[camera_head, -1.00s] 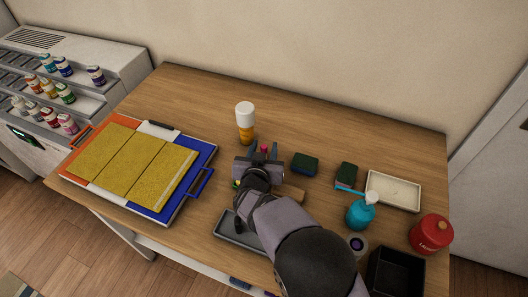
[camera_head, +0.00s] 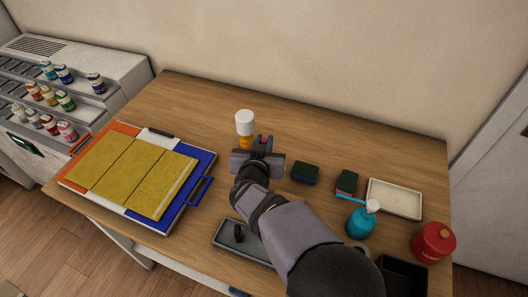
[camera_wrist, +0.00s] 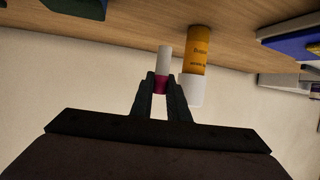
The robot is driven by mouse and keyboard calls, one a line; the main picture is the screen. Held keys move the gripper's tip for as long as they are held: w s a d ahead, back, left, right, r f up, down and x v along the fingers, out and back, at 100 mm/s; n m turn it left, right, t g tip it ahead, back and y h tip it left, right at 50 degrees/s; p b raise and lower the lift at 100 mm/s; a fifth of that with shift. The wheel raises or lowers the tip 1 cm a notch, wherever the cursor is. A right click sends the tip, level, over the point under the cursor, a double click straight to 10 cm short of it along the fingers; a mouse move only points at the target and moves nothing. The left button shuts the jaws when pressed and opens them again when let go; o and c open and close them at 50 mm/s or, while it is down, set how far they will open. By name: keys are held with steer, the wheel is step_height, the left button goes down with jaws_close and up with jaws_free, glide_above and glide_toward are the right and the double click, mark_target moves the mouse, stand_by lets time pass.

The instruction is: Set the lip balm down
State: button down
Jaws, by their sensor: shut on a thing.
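The lip balm (camera_wrist: 164,60) is a small tube with a white part and a magenta part. My gripper (camera_wrist: 161,82) is shut on its magenta part in the wrist view. In the head view my gripper (camera_head: 262,142) is over the back middle of the table, with a bit of the magenta part of the lip balm (camera_head: 263,141) showing between the fingers. I cannot tell whether the tube touches the table.
An orange bottle with a white cap (camera_head: 244,123) stands right beside my gripper on the left. A dark green block (camera_head: 305,172) lies to the right, with a similar block (camera_head: 347,182) beyond it. Bare wood (camera_head: 330,140) lies behind them.

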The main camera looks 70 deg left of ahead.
mark_target(264, 140)
steer(key=shift+r, duration=1.85)
steer(key=s+d+f+n+g+y+p, duration=0.1)
steer(key=s+d+n+g+p, duration=0.3)
steer(key=d+p, duration=0.75)
steer(key=s+d+g+y+p, duration=0.1)
steer(key=s+d+p, duration=0.5)
steer(key=d+p, duration=0.55)
steer(key=shift+s+d+f+b, duration=0.15)
steer(key=shift+f+b, duration=0.25)
steer(key=shift+f, duration=1.7)
steer(key=shift+w+d+f+b, duration=0.1)
steer(key=shift+f+b, duration=0.25)
steer(key=shift+f, duration=1.7)
steer(key=shift+f, duration=0.1)
steer(key=c, duration=1.7)
jaws_free()
